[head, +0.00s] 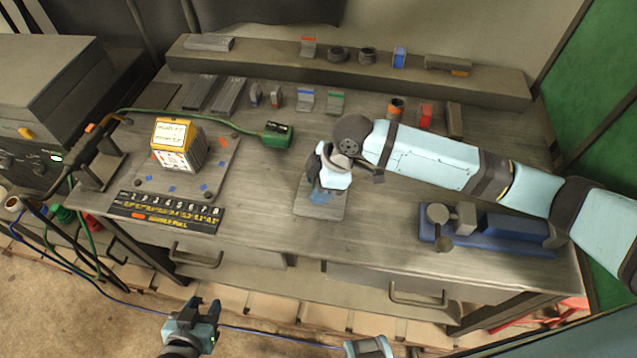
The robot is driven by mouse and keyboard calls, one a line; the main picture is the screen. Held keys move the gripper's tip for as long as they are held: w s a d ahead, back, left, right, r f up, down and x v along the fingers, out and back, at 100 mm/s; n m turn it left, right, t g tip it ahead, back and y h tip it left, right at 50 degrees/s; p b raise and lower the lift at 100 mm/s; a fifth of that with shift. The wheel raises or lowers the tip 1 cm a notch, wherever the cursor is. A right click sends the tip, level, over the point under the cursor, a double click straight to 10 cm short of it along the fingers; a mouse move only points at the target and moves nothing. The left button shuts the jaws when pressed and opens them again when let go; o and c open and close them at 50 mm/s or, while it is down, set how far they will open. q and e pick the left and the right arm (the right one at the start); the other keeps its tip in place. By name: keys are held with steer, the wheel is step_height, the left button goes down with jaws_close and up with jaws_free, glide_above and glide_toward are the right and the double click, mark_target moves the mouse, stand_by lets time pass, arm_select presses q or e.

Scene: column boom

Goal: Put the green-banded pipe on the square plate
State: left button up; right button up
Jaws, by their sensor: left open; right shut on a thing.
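The square plate (333,211) is a small grey plate with blue marks, lying near the front middle of the bench. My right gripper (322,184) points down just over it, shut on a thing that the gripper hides. I cannot make out its colour, or whether it touches the plate. No green-banded pipe can be clearly seen elsewhere; a short dark pipe with an orange band (396,108) stands further back. My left gripper (201,311) is open and empty, low in front of the bench.
A green-striped bracket (335,103) and a blue-striped one (305,99) stand behind the plate. A blue-based clamp fixture (500,232) lies at right, under my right arm. A yellow-topped box (177,145) and a green cable connector (277,134) are at left.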

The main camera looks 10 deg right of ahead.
steer(key=o, duration=1)
steer(key=v, duration=1.2)
steer(key=shift+r, duration=0.2)
steer(key=shift+a, duration=0.1)
